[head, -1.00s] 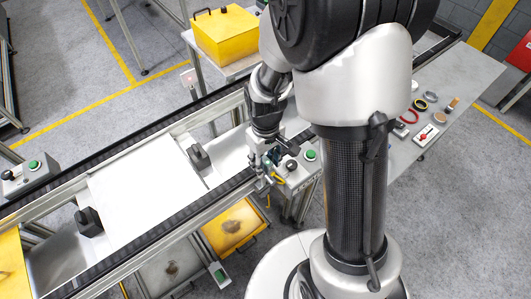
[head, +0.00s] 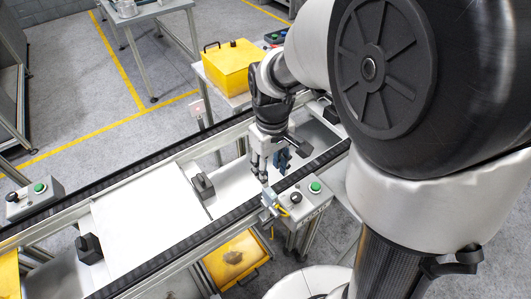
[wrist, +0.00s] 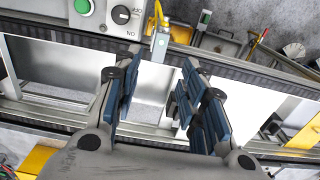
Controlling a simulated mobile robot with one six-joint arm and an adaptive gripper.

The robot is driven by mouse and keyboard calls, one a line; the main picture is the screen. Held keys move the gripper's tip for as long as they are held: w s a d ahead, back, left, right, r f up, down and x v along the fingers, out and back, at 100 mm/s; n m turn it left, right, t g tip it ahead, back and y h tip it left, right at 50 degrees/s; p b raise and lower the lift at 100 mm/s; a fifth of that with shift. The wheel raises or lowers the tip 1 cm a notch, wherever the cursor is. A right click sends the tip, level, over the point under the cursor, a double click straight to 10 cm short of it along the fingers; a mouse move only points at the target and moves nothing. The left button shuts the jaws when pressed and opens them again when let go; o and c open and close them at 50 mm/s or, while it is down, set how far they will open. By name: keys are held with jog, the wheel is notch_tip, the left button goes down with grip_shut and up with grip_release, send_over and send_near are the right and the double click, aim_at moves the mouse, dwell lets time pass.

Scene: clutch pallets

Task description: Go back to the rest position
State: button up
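My gripper (head: 272,168) hangs fingers-down over the conveyor, behind the control box on the front rail. In the wrist view my gripper (wrist: 156,82) shows two spread fingers with blue pads. It is open, with nothing between the pads; the bright conveyor surface shows through the gap. My upper arm and shoulder fill the right side of the head view and hide part of the table there.
The control box (head: 306,198) with a green button stands at the near rail, beside a small sensor bracket (head: 269,198). A white pallet (head: 150,217) lies on the conveyor, between dark stops (head: 203,186). A yellow box (head: 232,68) stands on the table behind.

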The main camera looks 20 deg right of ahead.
jog(key=s+r+m+t+b, duration=0.1)
jog(key=s+r+t+b, duration=0.1)
jog(key=s, duration=0.5)
jog(key=s+r+m+t+b, duration=0.2)
jog(key=s+r, duration=0.3)
jog(key=s, duration=0.3)
jog(key=shift+s+a+m+t+b, duration=0.2)
jog(key=shift+a+m+t+b, duration=0.05)
jog(key=shift+m+t+b, duration=0.1)
jog(key=shift+c, duration=0.3)
dwell(0.6)
